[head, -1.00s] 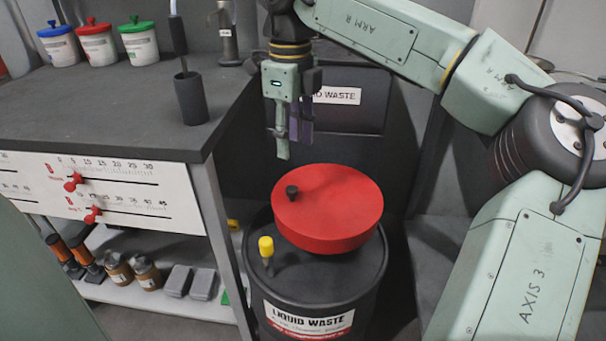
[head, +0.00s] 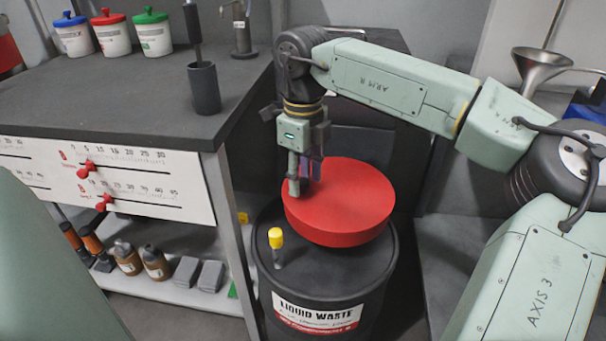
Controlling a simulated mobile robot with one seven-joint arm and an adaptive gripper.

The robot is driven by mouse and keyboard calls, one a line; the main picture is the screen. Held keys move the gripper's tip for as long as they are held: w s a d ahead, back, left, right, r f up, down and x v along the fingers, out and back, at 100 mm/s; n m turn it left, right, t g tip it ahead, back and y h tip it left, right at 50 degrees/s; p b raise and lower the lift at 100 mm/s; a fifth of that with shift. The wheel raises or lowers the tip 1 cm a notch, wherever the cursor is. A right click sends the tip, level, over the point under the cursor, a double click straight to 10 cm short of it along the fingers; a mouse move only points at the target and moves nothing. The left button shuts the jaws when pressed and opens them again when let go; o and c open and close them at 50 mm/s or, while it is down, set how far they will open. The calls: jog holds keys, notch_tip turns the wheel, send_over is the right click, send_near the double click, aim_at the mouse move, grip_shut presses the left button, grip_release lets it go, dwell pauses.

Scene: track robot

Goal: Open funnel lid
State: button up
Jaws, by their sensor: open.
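The red round funnel lid (head: 345,210) lies closed on top of the black liquid waste drum (head: 330,277). My gripper (head: 304,184) points down at the left part of the lid. Its fingers are apart, a light one in front and a purple one behind. The black knob seen on the lid earlier is hidden now behind or between the fingers. I cannot tell whether the fingers touch the knob or the lid.
A yellow-capped post (head: 276,240) stands on the drum's front left. The dark workbench (head: 120,110) is at left, with a black cup (head: 204,88) near its edge. A metal funnel (head: 540,65) stands at the back right.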

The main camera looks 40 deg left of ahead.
grip_shut()
dwell(0.3)
dwell(0.4)
